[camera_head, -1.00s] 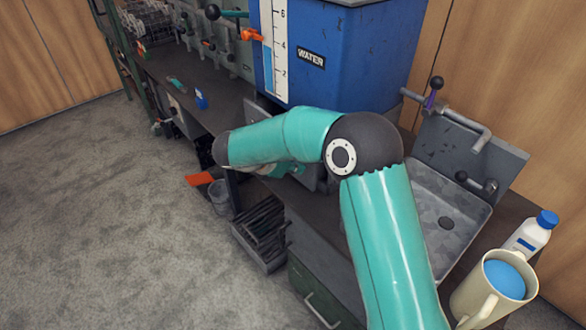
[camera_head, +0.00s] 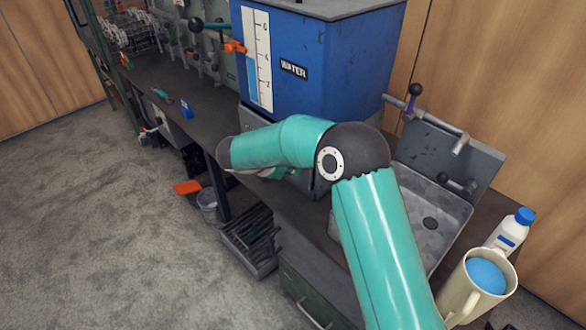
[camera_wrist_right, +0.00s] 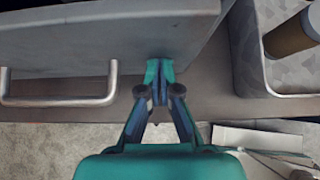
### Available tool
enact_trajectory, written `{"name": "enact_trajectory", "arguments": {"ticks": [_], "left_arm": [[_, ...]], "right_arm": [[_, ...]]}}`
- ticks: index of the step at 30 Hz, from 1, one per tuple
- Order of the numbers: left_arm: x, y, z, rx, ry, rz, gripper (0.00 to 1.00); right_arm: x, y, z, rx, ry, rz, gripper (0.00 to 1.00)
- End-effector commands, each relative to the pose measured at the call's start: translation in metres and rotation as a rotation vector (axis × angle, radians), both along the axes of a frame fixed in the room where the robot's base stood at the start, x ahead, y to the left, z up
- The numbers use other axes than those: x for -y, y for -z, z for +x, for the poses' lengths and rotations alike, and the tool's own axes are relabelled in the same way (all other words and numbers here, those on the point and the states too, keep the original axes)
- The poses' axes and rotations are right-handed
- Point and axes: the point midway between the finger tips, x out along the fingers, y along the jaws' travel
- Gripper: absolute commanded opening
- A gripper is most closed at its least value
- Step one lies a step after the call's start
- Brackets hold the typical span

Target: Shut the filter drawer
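In the right wrist view a grey metal panel (camera_wrist_right: 110,40) with a bar handle (camera_wrist_right: 60,102) on its front edge is probably the filter drawer. My right gripper's fingertips (camera_wrist_right: 160,72) are close together, with nothing seen between them. They are by the panel's right part, to the right of the handle; whether they touch it I cannot tell. In the head view my right gripper (camera_head: 280,172) is mostly hidden behind my teal arm, below the blue water tank (camera_head: 320,55). The drawer is not clearly visible there. My left gripper is not in view.
A grey sink (camera_head: 432,215) with a tap is at the right, near a cream jug (camera_head: 455,292) and a white bottle (camera_head: 508,233). A rack (camera_head: 250,240) and a bucket (camera_head: 207,207) stand below the bench (camera_head: 170,85). The carpet (camera_head: 80,230) at left is clear.

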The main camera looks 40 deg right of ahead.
Motion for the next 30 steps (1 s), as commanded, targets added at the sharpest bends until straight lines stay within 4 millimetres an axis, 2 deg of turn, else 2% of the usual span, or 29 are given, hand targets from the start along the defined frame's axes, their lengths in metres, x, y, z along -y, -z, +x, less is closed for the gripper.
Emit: {"name": "enact_trajectory", "arguments": {"ticks": [1, 5, 12, 21, 25, 30], "left_arm": [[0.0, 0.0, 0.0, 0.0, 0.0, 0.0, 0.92], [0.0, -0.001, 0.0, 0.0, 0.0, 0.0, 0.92], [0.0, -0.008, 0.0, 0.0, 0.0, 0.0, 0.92], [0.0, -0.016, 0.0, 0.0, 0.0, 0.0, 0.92], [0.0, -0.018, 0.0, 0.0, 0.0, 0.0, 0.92], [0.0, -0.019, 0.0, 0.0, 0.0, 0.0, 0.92]], "right_arm": [[0.008, -0.003, 0.001, 0.007, 0.008, -0.013, 0.0], [0.001, -0.004, 0.0, 0.007, 0.008, -0.012, 0.0], [-0.039, -0.003, -0.005, 0.002, 0.0, -0.006, 0.0], [-0.091, -0.047, -0.012, 0.005, -0.003, -0.004, 0.0], [-0.105, -0.059, -0.015, 0.003, -0.001, -0.005, 0.0], [-0.113, -0.067, -0.017, 0.001, 0.002, -0.004, 0.0]]}}
